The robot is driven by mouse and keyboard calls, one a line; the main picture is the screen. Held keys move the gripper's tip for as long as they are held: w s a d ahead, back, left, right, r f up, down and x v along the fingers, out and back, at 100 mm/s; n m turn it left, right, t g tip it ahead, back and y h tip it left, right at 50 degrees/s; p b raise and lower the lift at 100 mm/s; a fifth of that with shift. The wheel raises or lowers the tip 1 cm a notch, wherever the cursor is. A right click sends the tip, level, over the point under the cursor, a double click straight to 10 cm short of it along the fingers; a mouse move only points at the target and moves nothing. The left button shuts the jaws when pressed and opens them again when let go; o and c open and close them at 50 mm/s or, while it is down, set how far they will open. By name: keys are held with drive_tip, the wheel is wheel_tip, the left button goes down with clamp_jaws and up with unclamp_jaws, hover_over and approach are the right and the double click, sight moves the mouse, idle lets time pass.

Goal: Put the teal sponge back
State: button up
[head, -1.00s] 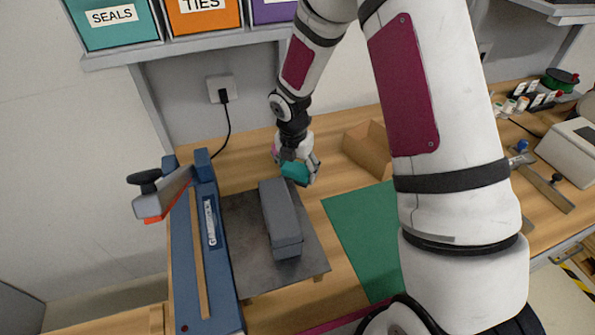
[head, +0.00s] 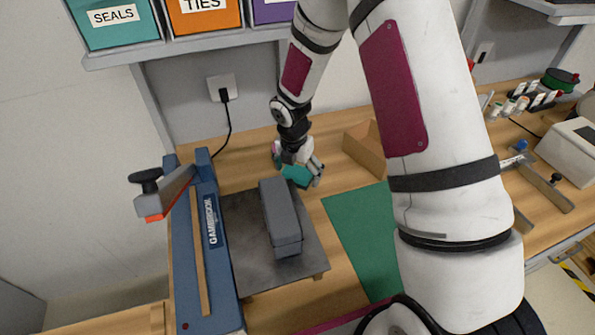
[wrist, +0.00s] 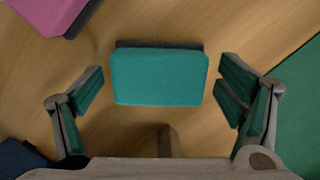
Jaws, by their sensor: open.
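The teal sponge (wrist: 159,77) lies on the wooden bench between my gripper's two spread fingers in the wrist view. A dark layer shows along its far edge. Wood shows between the sponge and each finger, so neither finger appears to touch it. My gripper (wrist: 160,90) is open around the sponge. In the head view my gripper (head: 299,171) is low over the bench behind the grey block, with the teal sponge (head: 296,177) partly hidden beneath it.
A pink block (wrist: 50,12) lies close by at upper left of the wrist view. A long grey block (head: 280,217) rests on a dark plate (head: 309,263) beside the blue sealer (head: 207,250). A green mat (head: 352,235) and an open cardboard box (head: 365,152) are to the right.

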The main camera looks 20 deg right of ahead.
sight(296, 173)
drive_tip(key=r, duration=0.7)
drive_tip(key=shift+s+a+r, duration=0.2)
drive_tip(key=shift+s+a, duration=0.15)
drive_tip(key=s+d+r+m+t, duration=0.1)
drive_tip(key=s+r+m, duration=0.45)
drive_tip(key=r, duration=0.35)
drive_tip(key=s+d+r+m+t, duration=0.1)
drive_tip(key=s+r+m, duration=0.4)
drive_tip(key=r, duration=0.4)
drive_tip(key=s+r+m+t, duration=0.1)
drive_tip(key=s+r+m, duration=0.3)
drive_tip(key=s+m, duration=0.4)
drive_tip(key=s+a+r+m+t+y, duration=0.1)
drive_tip(key=s+r+m, duration=0.3)
drive_tip(key=s+m, duration=0.3)
drive_tip(key=shift+s+a+m, duration=0.15)
drive_tip(key=shift+s+m, duration=0.25)
drive_tip(key=shift+m, duration=0.55)
